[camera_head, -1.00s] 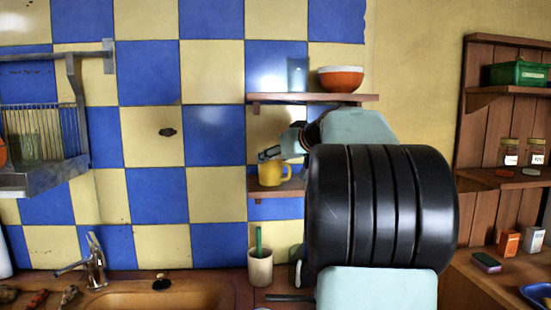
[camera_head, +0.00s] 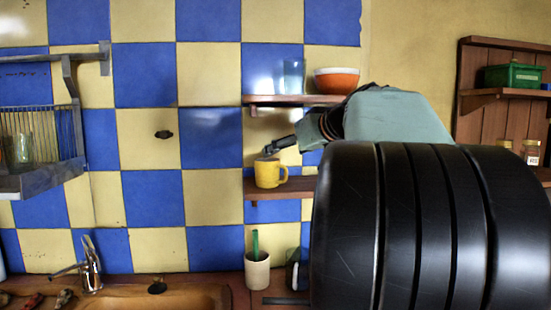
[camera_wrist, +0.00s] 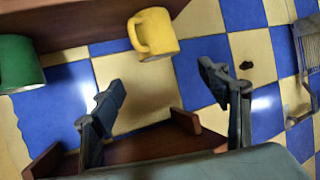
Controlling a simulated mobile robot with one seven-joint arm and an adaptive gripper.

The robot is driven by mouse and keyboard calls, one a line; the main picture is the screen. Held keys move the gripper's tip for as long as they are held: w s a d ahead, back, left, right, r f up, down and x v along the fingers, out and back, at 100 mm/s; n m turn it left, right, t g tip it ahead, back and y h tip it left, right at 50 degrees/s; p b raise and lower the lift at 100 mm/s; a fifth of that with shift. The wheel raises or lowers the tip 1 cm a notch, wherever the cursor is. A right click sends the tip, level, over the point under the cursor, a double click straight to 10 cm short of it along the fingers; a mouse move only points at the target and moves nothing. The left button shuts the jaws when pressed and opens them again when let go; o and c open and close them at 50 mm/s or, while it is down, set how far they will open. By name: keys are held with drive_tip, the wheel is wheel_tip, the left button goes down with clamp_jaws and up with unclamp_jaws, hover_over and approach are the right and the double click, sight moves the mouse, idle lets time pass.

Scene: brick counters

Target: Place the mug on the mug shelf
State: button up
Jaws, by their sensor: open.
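The yellow mug (camera_head: 267,173) stands upright on the lower small wooden shelf (camera_head: 262,190), its handle to the right, in the head view. In the wrist view, which is upside down, the mug (camera_wrist: 158,35) sits at the edge of the wooden shelf (camera_wrist: 75,22), beyond my fingers. My gripper (camera_wrist: 165,95) is open, with nothing between its fingers, and apart from the mug there. In the head view my gripper (camera_head: 272,148) is just above the mug; one finger is clear and the rest is hidden by the arm.
A green mug (camera_wrist: 18,62) is on the same shelf, hidden behind my arm in the head view. The upper shelf (camera_head: 290,100) holds a glass (camera_head: 293,75) and an orange bowl (camera_head: 337,82). A cup (camera_head: 257,272) stands on the counter below. A dish rack (camera_head: 45,150) hangs left.

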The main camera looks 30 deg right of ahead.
drive_tip(key=shift+v, duration=1.6)
